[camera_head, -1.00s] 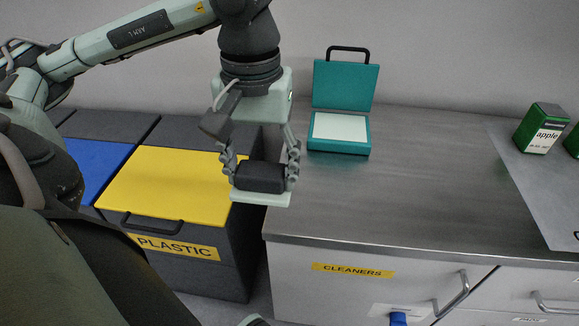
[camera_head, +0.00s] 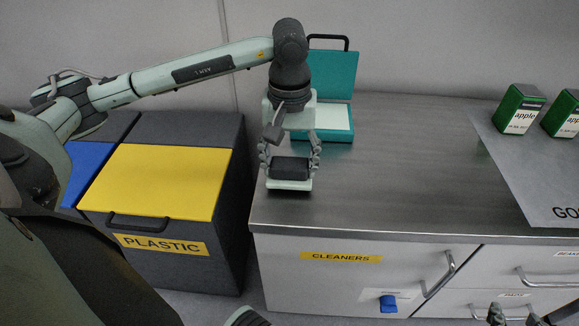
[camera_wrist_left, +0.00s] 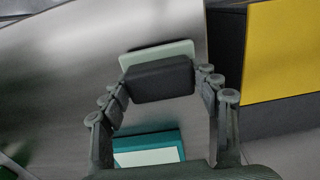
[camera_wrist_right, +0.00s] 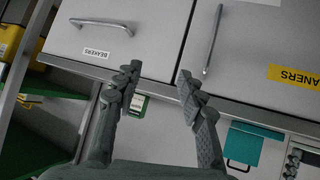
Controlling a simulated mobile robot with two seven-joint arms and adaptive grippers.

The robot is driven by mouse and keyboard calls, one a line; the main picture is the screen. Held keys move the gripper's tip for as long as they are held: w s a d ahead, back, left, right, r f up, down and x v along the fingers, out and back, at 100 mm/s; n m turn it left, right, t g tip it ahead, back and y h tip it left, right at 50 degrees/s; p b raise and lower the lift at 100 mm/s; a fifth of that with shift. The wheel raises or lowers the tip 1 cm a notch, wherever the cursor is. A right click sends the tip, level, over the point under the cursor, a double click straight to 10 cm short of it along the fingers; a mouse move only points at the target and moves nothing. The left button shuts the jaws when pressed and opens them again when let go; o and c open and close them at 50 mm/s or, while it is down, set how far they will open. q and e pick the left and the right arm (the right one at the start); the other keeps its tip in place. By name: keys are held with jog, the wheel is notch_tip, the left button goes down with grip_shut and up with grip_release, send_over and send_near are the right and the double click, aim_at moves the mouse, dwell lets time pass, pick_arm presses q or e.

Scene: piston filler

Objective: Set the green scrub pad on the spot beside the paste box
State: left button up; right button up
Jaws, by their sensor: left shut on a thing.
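The scrub pad, a dark grey block (camera_head: 290,168) on a pale green base (camera_head: 289,185), is between the fingers of my left gripper (camera_head: 290,163), which is shut on it. It hangs level over the left part of the counter, in front of the open teal box (camera_head: 333,75) with a white inside, likely the paste box. My left arm partly hides that box. The left wrist view shows the dark block (camera_wrist_left: 160,80) and the box (camera_wrist_left: 150,147); I cannot tell whether the pad touches the counter. My right gripper (camera_wrist_right: 157,78) is open and empty before the drawers.
The grey counter (camera_head: 400,185) is clear to the right of the pad. Green apple boxes (camera_head: 519,108) stand on a pale mat (camera_head: 535,165) at right. A yellow-lidded plastic bin (camera_head: 165,180) stands left of the counter. Drawers, one labelled cleaners (camera_head: 340,257), are below.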

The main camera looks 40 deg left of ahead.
aim_at(290, 162)
pick_arm(q)
jog(key=shift+f, duration=0.65)
pick_arm(e)
jog(key=shift+w+a+r, duration=0.1)
jog(key=shift+a+r, duration=0.1)
jog(key=shift+a, duration=0.2)
pick_arm(q)
jog(key=shift+f, duration=0.1)
jog(key=o, duration=1.1)
pick_arm(e)
jog(key=shift+w+a+r+t+y, duration=0.3)
jog(key=shift+w+a+r+t, duration=0.25)
jog(key=shift+r, duration=0.2)
jog(key=shift+s, duration=0.1)
pick_arm(q)
jog(key=shift+r, duration=0.2)
notch_tip(290, 162, up, 12)
jog(key=shift+p, duration=0.45)
pick_arm(e)
jog(key=s+d+f+g+h, duration=0.1)
jog(key=s+d+f+g, duration=0.2)
jog(key=d+f, duration=0.1)
jog(key=shift+s+d+f+h, duration=0.25)
jog(key=shift+s+d+h, duration=0.1)
jog(key=shift+s+h, duration=0.05)
